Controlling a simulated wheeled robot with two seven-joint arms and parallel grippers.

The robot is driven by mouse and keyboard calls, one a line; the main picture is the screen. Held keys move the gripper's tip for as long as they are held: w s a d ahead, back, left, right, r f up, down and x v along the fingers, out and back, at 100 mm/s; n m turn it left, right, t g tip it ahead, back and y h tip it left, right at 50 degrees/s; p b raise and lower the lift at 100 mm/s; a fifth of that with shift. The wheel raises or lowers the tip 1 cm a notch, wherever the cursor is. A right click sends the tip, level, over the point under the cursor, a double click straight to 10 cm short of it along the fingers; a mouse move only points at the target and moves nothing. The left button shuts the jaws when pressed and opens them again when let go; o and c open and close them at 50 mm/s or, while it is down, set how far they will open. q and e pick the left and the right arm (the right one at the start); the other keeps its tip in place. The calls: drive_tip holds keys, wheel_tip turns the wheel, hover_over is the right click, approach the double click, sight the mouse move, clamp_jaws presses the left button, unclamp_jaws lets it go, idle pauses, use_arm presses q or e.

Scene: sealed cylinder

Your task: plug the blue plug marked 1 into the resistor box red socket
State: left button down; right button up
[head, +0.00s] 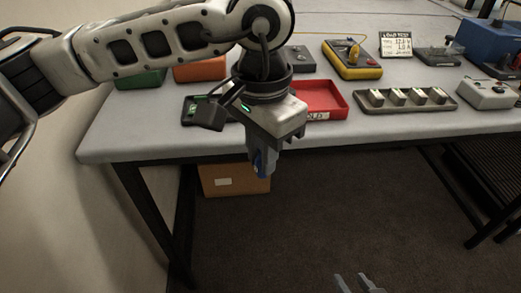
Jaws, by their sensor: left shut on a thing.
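My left gripper (262,160) points down in front of the table's front edge, over the floor. It is shut on a small blue plug (260,166), mostly hidden between the fingers; no number can be read on it. My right gripper (356,281) shows only its two fingertips at the bottom edge, apart with nothing between them. I cannot tell for sure which box is the resistor box, and no red socket can be made out. A pale box with a dark knob (489,94) stands at the table's right.
The grey table (230,142) holds a red tray (332,92), a yellow meter (371,73) with a yellow lead, a tray of several small blocks (410,108), and a blue unit (482,36). A cardboard box (250,185) is below. Floor between the grippers is clear.

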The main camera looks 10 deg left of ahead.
use_arm(q)
drive_tip(key=w+d+f+m, duration=0.3)
drive_tip(key=f+m, duration=0.1)
drive_tip(key=shift+w+d+f, duration=0.3)
drive_tip(key=shift+d, duration=0.1)
drive_tip(key=s+a+r+n, duration=0.4)
drive_tip(key=a+r+n, duration=0.3)
drive_tip(key=a+r, duration=0.1)
drive_tip(key=shift+s+r+n, duration=0.3)
drive_tip(key=shift+s+r, duration=0.1)
drive_tip(key=shift+r, duration=0.25)
drive_tip(key=shift+d, duration=0.1)
drive_tip(key=w+d+n, duration=0.4)
drive_tip(key=w+d, duration=0.2)
drive_tip(key=d, duration=0.3)
drive_tip(key=shift+w+d+n, duration=0.3)
drive_tip(key=shift+w+d, duration=0.05)
drive_tip(key=shift+d, duration=0.05)
drive_tip(key=shift+f, duration=0.1)
